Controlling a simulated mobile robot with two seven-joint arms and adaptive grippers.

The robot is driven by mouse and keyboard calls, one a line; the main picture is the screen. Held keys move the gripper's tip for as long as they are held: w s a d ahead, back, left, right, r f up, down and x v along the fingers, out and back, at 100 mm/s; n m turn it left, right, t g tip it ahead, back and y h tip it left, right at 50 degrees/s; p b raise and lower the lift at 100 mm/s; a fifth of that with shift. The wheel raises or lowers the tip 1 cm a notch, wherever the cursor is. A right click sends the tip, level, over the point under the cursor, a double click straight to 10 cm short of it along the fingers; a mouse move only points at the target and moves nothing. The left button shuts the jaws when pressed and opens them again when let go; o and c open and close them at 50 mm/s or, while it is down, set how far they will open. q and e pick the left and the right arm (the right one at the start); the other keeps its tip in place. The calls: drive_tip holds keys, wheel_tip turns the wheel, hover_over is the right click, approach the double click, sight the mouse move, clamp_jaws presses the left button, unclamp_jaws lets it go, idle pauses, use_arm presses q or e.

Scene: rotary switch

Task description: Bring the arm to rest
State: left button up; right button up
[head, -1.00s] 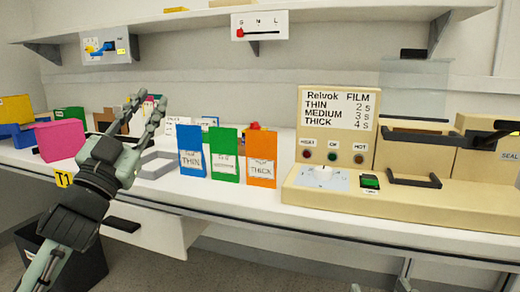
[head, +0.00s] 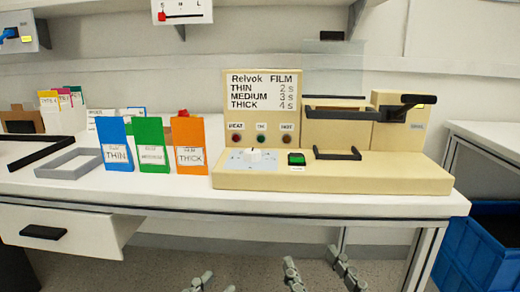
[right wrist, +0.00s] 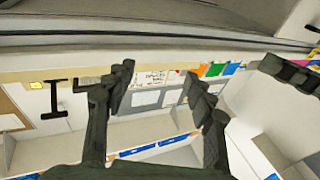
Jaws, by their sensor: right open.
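My right gripper (head: 320,271) shows at the bottom edge of the head view, low in front of the bench. Its two fingers are well apart; in the right wrist view (right wrist: 160,84) it is open with nothing between them. My left gripper (head: 216,284) is at the bottom edge, left of the right one. Only its fingertips show, apart, with nothing seen between them. The rotary switch (head: 255,154) is a white knob on a pale plate on the beige sealing machine (head: 390,177). Neither gripper touches it. Most of both arms is out of the head view.
The bench (head: 160,192) carries blue (head: 116,140), green (head: 151,141) and orange (head: 188,142) boxes and a grey tray (head: 68,168). A drawer (head: 85,232) is below at left. A blue crate (head: 485,250) stands at right. Floor shows under the bench.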

use_arm(q)
drive_tip(key=w+a+f+n+g+y+p, duration=0.2)
drive_tip(key=a+f+n+y+p, duration=0.15)
drive_tip(key=f, duration=0.35)
drive_tip(key=w+a+f+n+g+y+p, duration=0.1)
drive_tip(key=a+f+n+g+y+p, duration=0.2)
drive_tip(key=f, duration=0.4)
use_arm(e)
drive_tip(key=w+d+f+g+h, duration=0.1)
drive_tip(key=d+f+g+h, duration=0.2)
drive_tip(key=f, duration=0.6)
drive_tip(key=d+f+g+h, duration=0.1)
drive_tip(key=d+f+g, duration=0.25)
drive_tip(key=f, duration=0.45)
use_arm(q)
drive_tip(key=s+a+f+g+y+p, duration=0.4)
drive_tip(key=s+a+f+g, duration=0.4)
drive_tip(key=s+a+f, duration=0.4)
wheel_tip(320, 180, down, 2)
drive_tip(key=shift+s+a+f+g, duration=0.1)
drive_tip(key=shift+s+a+g, duration=0.2)
drive_tip(key=shift+a, duration=0.25)
use_arm(e)
drive_tip(key=s+d+f+m+g+h, duration=0.2)
drive_tip(key=s+d+f+g+h, duration=0.2)
drive_tip(key=s+d+f+g, duration=0.5)
drive_tip(key=s+d+f, duration=0.3)
drive_tip(key=f, duration=0.2)
drive_tip(key=shift+s+f, duration=0.2)
drive_tip(key=shift+s, duration=0.1)
